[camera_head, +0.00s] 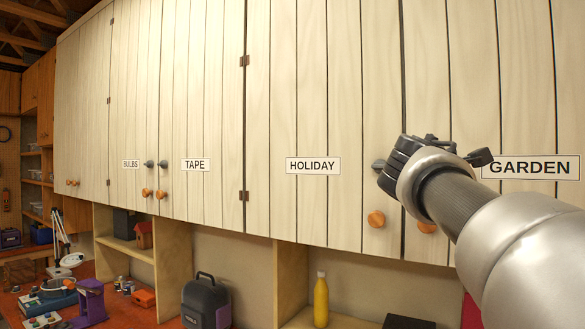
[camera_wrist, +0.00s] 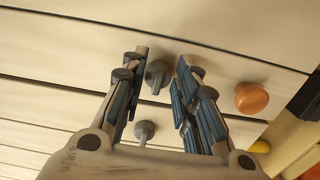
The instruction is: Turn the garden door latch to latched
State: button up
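The garden door carries the GARDEN label (camera_head: 530,167) at the right of the head view. Its grey latch (camera_wrist: 157,76) shows in the wrist view between the two fingers of my gripper (camera_wrist: 160,85), its short lever pointing toward the lower picture edge. My gripper (camera_head: 436,155) is open, one finger on each side of the latch; I cannot tell if either finger touches it. In the head view my gripper hides most or all of that latch. A garden door knob (camera_head: 427,228), orange, sits below, and also shows in the wrist view (camera_wrist: 251,97).
The neighbouring holiday latch (camera_head: 378,165) is close to the left; it shows in the wrist view (camera_wrist: 144,131). The holiday knob (camera_head: 376,218) is below it. A yellow bottle (camera_head: 321,301) and a dark case (camera_head: 206,302) stand under the cabinets.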

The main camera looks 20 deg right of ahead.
jog(key=v, duration=1.2)
jog(key=shift+s, duration=0.1)
jog(key=s+a+f+m+g+y+b, duration=0.1)
jog(key=s+a+f+m+y, duration=0.2)
jog(key=f, duration=0.9)
jog(key=s+a+f+m+g+y+b, duration=0.1)
jog(key=s+a+f+g+y+b, duration=0.15)
jog(key=a+f, duration=0.65)
jog(key=s+a+f+m+g+y, duration=0.1)
jog(key=s+f+y, duration=0.3)
jog(key=f, duration=1.1)
jog(key=s+a+f+m+g+y+b, duration=0.1)
jog(key=s+a+f+y, duration=0.1)
jog(key=s+a+f, duration=0.2)
jog(key=s+a+f+m+g+y, duration=0.1)
jog(key=s+a+f, duration=0.3)
jog(key=f, duration=0.5)
jog(key=shift+s+a+f+m+y+b, duration=0.3)
jog(key=shift+a+f+m+y+b, duration=0.15)
jog(key=shift+a+y, duration=0.25)
jog(key=shift+r+g, duration=0.1)
jog(key=shift+g, duration=0.15)
